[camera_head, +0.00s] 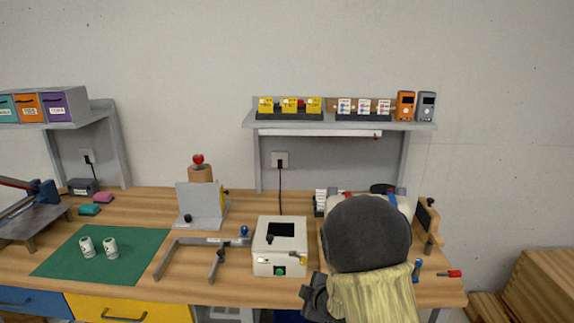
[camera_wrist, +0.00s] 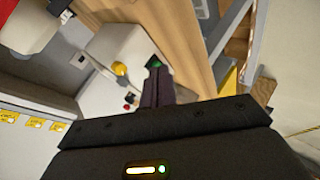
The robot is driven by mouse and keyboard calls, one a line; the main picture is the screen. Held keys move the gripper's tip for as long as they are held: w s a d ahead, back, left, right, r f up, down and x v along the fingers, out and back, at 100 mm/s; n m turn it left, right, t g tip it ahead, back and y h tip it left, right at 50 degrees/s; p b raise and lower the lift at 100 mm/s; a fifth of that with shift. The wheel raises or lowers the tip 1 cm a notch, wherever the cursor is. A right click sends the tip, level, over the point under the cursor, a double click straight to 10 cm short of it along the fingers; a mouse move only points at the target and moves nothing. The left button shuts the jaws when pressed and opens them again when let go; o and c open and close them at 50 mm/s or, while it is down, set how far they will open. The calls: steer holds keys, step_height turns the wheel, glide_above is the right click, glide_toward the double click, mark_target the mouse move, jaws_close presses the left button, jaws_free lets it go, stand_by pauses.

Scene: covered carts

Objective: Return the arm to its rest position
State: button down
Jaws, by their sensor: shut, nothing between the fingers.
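My arm rises at the front right of the bench in the head view, and its dark rounded link hides part of the bench top. My gripper (camera_head: 308,292) shows there as a small dark shape at the front edge, just right of the white box (camera_head: 280,246). In the wrist view my gripper (camera_wrist: 157,82) has its two dark fingers together, with nothing between them. Beyond the fingertips the white box (camera_wrist: 112,50) shows with its green button. I cannot tell the exact gap between fingertips and box.
A grey metal frame (camera_head: 205,242) and a green mat (camera_head: 105,252) with two white cylinders lie left of the box. A shelf (camera_head: 340,125) stands at the back. A red-tipped tool (camera_head: 449,274) lies at the right bench edge. Wooden boxes (camera_head: 543,275) stand at far right.

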steer(key=s+d+r+m+g+h+p, duration=0.35)
steer(key=s+d+r+m, duration=0.25)
steer(key=s+d+m, duration=0.3)
steer(key=s+r+m+g, duration=0.2)
steer(key=s+m, duration=0.1)
steer(key=s, duration=0.4)
steer(key=s+d+r+m+g+p, duration=0.1)
steer(key=s+m+g, duration=0.1)
steer(key=s+m, duration=0.2)
steer(key=s, duration=0.3)
steer(key=shift+s+r+h, duration=0.3)
steer(key=shift+r+h, duration=0.05)
steer(key=shift+w, duration=0.1)
steer(key=shift+s, duration=0.2)
steer(key=shift+w, duration=0.1)
steer(key=shift+w+a, duration=0.1)
